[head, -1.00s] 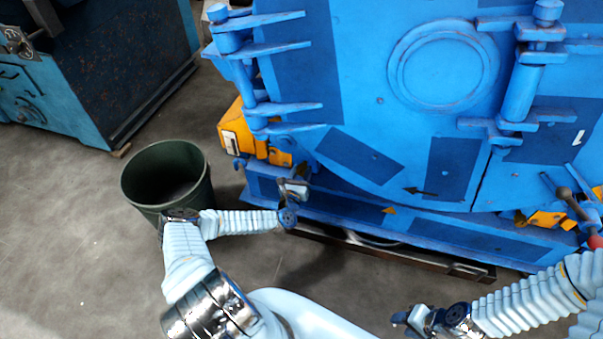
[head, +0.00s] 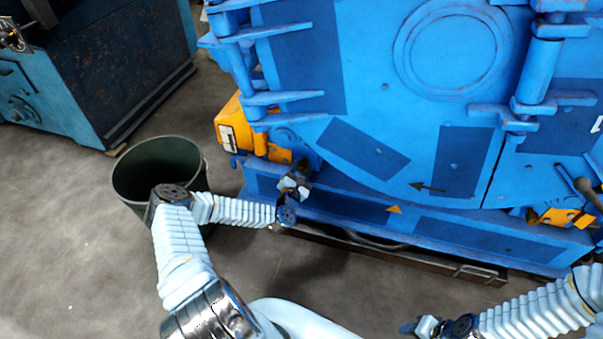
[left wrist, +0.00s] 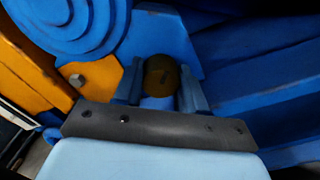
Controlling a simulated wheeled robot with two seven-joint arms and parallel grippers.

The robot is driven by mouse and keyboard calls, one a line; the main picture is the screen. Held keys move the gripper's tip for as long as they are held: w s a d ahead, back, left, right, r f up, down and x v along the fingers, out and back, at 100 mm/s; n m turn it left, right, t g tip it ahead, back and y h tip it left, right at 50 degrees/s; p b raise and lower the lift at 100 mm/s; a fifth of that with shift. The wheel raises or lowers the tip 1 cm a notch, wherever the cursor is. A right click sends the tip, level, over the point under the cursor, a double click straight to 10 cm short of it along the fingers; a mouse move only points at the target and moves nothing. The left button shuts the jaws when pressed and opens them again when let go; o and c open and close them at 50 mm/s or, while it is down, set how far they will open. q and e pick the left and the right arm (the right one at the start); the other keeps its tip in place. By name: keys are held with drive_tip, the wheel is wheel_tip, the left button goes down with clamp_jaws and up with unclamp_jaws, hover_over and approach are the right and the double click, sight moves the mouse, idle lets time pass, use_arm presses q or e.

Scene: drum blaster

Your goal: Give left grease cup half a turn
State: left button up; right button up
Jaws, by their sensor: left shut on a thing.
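The left grease cup (left wrist: 160,75) shows in the left wrist view as a small, round, dark brass cap. It sits between the two blue fingers of my left gripper (left wrist: 160,88), which is shut on it. In the head view my left gripper (head: 300,178) is at the lower left front of the big blue machine (head: 365,100), beside its orange bearing block.
A dark green bin (head: 160,165) stands on the floor close to my left arm. A blue cabinet (head: 90,75) is at the upper left. An orange bolted block (left wrist: 85,75) lies just left of the cup. Grey floor (head: 60,250) is free at the left.

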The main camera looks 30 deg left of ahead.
use_arm(q)
drive_tip(key=m+b, duration=0.2)
drive_tip(key=m, duration=0.4)
drive_tip(key=shift+f, duration=0.2)
drive_tip(key=m+b, duration=0.1)
drive_tip(key=m, duration=0.4)
drive_tip(key=shift+a+b, duration=0.1)
drive_tip(key=shift+b, duration=0.25)
drive_tip(key=m+b, duration=0.1)
drive_tip(key=m, duration=0.3)
drive_tip(key=shift+r+b, duration=0.1)
drive_tip(key=shift+b, duration=0.25)
drive_tip(key=m+b, duration=0.2)
drive_tip(key=m, duration=0.2)
drive_tip(key=m+b, duration=0.2)
drive_tip(key=m, duration=0.1)
drive_tip(key=shift+m, duration=0.4)
drive_tip(key=m+b, duration=0.3)
drive_tip(key=shift+m, duration=0.4)
drive_tip(key=shift+r+m+b, duration=0.15)
drive_tip(key=shift+m+b, duration=0.5)
drive_tip(key=shift+m, duration=0.15)
